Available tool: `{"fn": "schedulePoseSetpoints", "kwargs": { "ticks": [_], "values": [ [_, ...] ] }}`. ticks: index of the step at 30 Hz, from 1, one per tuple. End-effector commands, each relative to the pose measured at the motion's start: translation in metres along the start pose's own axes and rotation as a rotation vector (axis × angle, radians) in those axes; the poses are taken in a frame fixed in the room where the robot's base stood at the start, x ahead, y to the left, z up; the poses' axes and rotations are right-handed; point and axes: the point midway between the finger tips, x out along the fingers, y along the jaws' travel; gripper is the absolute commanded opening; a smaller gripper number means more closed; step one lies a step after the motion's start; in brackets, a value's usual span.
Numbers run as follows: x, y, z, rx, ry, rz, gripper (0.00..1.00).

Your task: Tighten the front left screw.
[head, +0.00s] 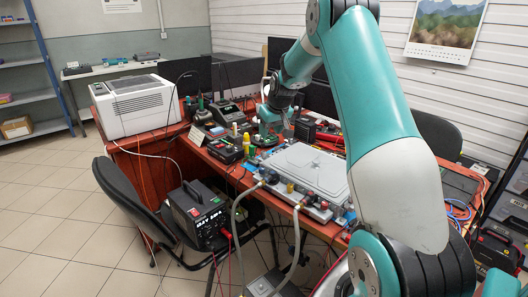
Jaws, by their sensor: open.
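A flat grey metal plate unit (303,170) lies on the red-brown workbench, with hose fittings and small coloured parts along its front edge. Two pale hoses hang from that edge, a left hose (236,217) and a right hose (297,238). The front left screw is too small to make out. My arm reaches over from the right, and my gripper (267,128) is above the bench at the plate's back left, apart from the plate. It is small in the picture; it is open and I see nothing held in it.
Tools, bottles and a black-green device (265,140) crowd the bench left of and behind the plate. A white printer-like box (137,104) stands at the far left. A black chair (135,205) and a black welder-like unit (196,213) stand in front. Loose cables hang around.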

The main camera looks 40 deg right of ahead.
Motion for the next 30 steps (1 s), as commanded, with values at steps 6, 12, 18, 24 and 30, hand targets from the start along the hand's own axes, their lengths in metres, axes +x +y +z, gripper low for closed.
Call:
{"fn": "schedulePoseSetpoints", "kwargs": {
  "ticks": [6,12,18,24,30],
  "values": [
    [0.052,-0.001,0.001,-0.001,-0.003,-0.002,0.47],
    [0.088,-0.001,0.0,-0.001,0.0,-0.001,0.47],
    [0.106,0.0,-0.001,-0.001,0.001,-0.001,0.47],
    [0.109,0.0,-0.001,-0.001,0.002,0.0,0.47],
    [0.109,0.0,-0.001,-0.001,0.002,0.0,0.3]
  ]
}}
